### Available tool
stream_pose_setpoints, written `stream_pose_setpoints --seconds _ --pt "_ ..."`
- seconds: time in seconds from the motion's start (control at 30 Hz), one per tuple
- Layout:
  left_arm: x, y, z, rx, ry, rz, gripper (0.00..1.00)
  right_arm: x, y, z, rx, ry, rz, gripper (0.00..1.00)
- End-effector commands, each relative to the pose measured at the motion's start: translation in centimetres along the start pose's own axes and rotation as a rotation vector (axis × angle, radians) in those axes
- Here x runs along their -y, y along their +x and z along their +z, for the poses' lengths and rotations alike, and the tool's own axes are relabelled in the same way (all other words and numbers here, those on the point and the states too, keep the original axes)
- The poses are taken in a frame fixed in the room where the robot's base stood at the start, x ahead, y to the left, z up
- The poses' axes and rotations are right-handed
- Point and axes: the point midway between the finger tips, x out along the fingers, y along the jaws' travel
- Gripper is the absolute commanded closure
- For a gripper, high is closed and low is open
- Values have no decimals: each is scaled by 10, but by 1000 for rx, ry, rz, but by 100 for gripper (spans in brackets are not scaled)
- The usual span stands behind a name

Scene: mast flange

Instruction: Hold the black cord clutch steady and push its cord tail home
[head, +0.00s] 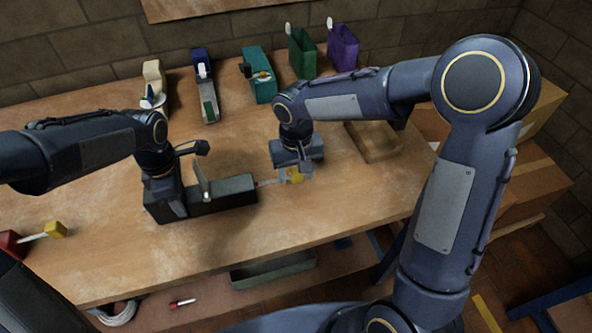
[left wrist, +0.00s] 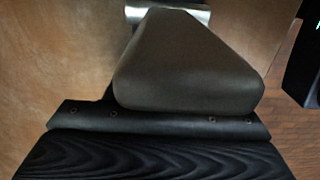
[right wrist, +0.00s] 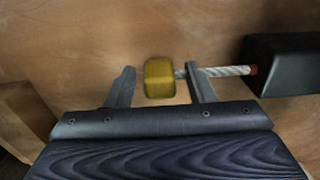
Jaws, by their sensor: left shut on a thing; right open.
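The black cord clutch (head: 228,192) lies on the bench left of centre in the head view; its end also shows in the right wrist view (right wrist: 285,62). My left gripper (head: 188,193) is shut on it. In the left wrist view a dark tapered block (left wrist: 190,70) with a silver end hides the fingertips. The cord tail, a pale striped cord (right wrist: 228,71) with a yellow knob (right wrist: 159,78), points out of the clutch's right end. A red band sits by the clutch. My right gripper (right wrist: 161,88) is open, with its fingers on either side of the knob.
Cream (head: 153,82), blue (head: 204,85), teal (head: 259,75), green (head: 301,53) and purple (head: 343,46) clutches stand along the back. A red one (head: 12,243) with a yellow knob is at front left. A brown block (head: 372,140) lies right of my right gripper. Bench in front is clear.

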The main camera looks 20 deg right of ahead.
Motion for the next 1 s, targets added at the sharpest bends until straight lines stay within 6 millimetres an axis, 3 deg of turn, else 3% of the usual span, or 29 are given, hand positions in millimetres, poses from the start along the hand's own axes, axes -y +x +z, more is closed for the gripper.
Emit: stream_pose_setpoints --seconds 0.07,0.43,0.67,0.9,1.0 --pt "0 0 0 1 0 1 86 0 0 0 0 0 0 51" --pt "0 -1 0 1 0 1 86 0 -1 0 0 0 0 99" --pt "0 -1 0 1 0 1 86 5 -1 0 0 -2 0 100" --pt "0 0 0 1 1 1 86 51 -1 0 -1 -6 -1 100" --pt "0 0 1 1 1 1 86 62 -1 0 -1 -3 -1 100"
